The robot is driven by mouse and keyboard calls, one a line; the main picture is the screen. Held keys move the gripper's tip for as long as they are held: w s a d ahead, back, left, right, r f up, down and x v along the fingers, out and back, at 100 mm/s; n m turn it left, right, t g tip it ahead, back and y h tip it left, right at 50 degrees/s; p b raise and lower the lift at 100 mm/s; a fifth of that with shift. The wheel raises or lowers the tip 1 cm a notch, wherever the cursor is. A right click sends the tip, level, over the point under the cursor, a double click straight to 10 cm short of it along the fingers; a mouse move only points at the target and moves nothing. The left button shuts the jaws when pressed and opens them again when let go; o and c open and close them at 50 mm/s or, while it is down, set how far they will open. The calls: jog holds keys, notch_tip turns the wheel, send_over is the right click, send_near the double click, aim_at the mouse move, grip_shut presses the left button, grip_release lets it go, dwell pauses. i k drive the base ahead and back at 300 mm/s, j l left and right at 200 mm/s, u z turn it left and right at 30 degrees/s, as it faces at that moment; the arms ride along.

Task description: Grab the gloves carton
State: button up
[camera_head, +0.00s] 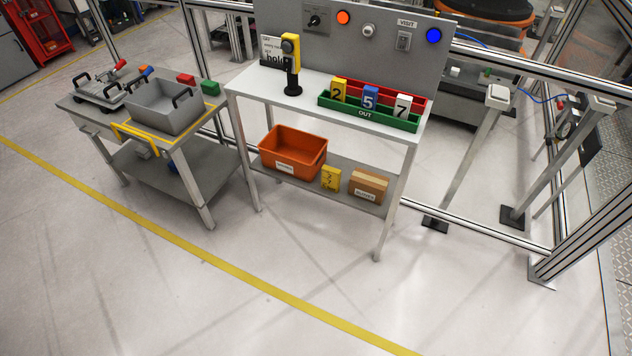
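A brown cardboard carton (369,185) with a white label stands on the lower shelf of the white-topped table, near its right end. The label text is too small to read with certainty, though it looks like the gloves carton. It sits below the tabletop, between a yellow numbered card or block on its left and the table's right legs. My gripper is not in view.
An orange bin (292,152) and the yellow block (331,179) share the lower shelf (345,200). Red and green trays with numbered blocks stand on the tabletop (262,82). A grey cart (188,143) stands at left. The floor (300,270) in front is clear.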

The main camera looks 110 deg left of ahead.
aim_at(367, 184)
jog(key=u, duration=3.1)
jog(key=i+l, duration=0.25)
jog(key=i, duration=0.25)
jog(key=i+l, duration=0.25)
jog(key=i, duration=0.2)
jog(key=i+l+u, duration=0.1)
jog(key=i+l, duration=0.15)
jog(key=i, duration=0.25)
jog(key=i+l, duration=0.3)
jog(key=i, duration=0.2)
jog(key=i+l, duration=0.3)
jog(key=i, duration=0.15)
jog(key=j+u, duration=0.05)
